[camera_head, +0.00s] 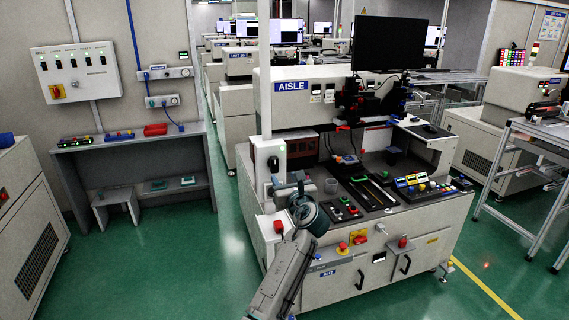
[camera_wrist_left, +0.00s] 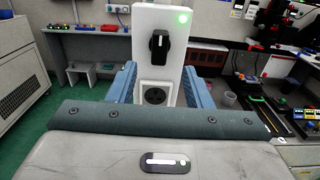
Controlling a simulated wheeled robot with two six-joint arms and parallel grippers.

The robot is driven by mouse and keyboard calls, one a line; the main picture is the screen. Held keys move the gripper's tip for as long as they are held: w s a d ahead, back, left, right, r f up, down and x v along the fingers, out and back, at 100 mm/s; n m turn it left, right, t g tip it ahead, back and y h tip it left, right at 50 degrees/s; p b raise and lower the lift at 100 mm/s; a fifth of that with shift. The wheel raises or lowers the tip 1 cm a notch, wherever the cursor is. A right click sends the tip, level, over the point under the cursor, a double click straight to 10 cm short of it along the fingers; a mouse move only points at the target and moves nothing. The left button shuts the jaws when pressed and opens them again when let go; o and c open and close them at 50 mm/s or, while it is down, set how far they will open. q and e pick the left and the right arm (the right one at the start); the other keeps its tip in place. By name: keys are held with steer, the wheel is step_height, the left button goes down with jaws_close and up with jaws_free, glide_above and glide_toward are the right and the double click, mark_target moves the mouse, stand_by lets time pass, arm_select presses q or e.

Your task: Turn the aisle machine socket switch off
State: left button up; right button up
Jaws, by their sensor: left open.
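The AISLE machine (camera_head: 345,265) has a white socket panel (camera_head: 266,152) on its front left corner. In the left wrist view this panel (camera_wrist_left: 177,72) carries a lit green light (camera_wrist_left: 183,17), a black switch knob (camera_wrist_left: 159,48) with its handle upright, and a round black socket (camera_wrist_left: 155,95) below. The knob also shows as a small dark shape in the head view (camera_head: 273,164). My left gripper (camera_head: 288,187) is open in front of the panel. In the wrist view its two blue fingers (camera_wrist_left: 159,88) stand either side of the socket, below the knob. Nothing is between them; contact with the panel cannot be told.
The worktop right of the panel holds a grey cup (camera_head: 331,185), black trays (camera_head: 368,193) and small coloured parts. A red emergency button (camera_head: 342,247) is on the machine's front. A wall control box (camera_head: 77,72) and bench (camera_head: 135,140) stand left. Green floor is clear between.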

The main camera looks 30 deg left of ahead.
mark_target(275, 165)
arm_select(q)
steer(key=p+x, duration=0.1)
steer(key=x, duration=0.4)
steer(key=shift+w+a+r+p, duration=0.1)
steer(key=shift+a+r+p, duration=0.05)
steer(key=shift+a+p, duration=0.15)
steer(key=x, duration=0.3)
steer(key=shift+w+f+p, duration=0.2)
steer(key=shift+w+p, duration=0.05)
steer(key=shift+p, duration=0.15)
steer(key=shift+a, duration=0.1)
steer(key=shift+c, duration=0.6)
steer(key=c, duration=0.9)
steer(key=shift+o, duration=0.2)
arm_select(e)
steer(key=r, duration=0.2)
steer(key=shift+s+a+r, duration=0.2)
steer(key=shift+s+r, duration=0.1)
steer(key=shift+s, duration=0.1)
